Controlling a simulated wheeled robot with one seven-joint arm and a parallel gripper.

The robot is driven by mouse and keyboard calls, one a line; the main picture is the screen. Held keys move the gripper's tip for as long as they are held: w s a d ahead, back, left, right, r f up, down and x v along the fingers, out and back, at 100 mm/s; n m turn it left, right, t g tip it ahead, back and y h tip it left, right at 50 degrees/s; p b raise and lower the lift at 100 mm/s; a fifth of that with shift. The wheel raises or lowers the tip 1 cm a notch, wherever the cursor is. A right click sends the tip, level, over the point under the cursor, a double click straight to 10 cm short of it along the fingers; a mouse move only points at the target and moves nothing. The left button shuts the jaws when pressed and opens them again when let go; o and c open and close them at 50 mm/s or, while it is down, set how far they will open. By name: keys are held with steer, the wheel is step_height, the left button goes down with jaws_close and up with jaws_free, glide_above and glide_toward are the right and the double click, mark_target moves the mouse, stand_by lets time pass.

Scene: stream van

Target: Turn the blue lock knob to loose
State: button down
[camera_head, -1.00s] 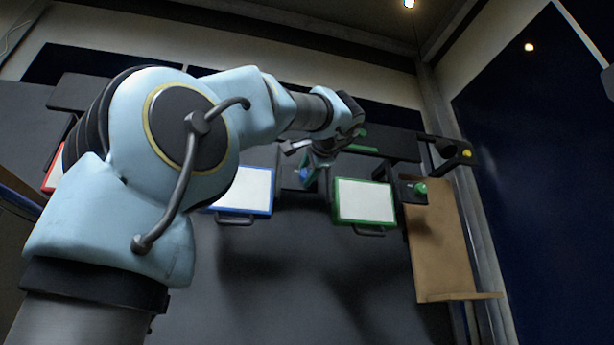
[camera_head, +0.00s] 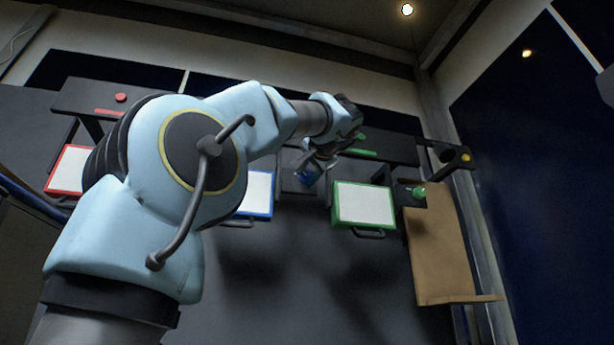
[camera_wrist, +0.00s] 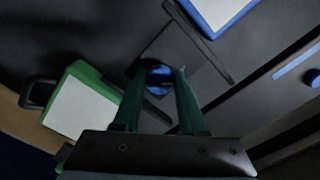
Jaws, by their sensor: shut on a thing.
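The blue lock knob (camera_wrist: 159,76) sits on a dark square plate (camera_wrist: 208,82) and shows between my fingertips in the wrist view. In the head view the knob (camera_head: 307,178) is small and partly covered by my gripper (camera_head: 317,165). In the wrist view my gripper (camera_wrist: 156,88) has its two green fingers on either side of the knob, shut on it. The knob's pointer or marking cannot be read clearly.
A blue-framed panel (camera_head: 258,190) is left of the knob and a green-framed panel (camera_head: 362,204) right of it. A green knob (camera_head: 419,191) is farther right, above a brown board (camera_head: 438,255). A red-framed panel (camera_head: 68,170) is at the far left.

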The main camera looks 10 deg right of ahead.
steer(key=shift+f, duration=0.15)
steer(key=shift+c, duration=2.2)
jaws_free()
steer(key=s+d+b, duration=0.1)
steer(key=s, duration=0.9)
steer(key=shift+s+d+b, duration=0.2)
steer(key=shift+s+b, duration=0.15)
steer(key=shift+s, duration=0.1)
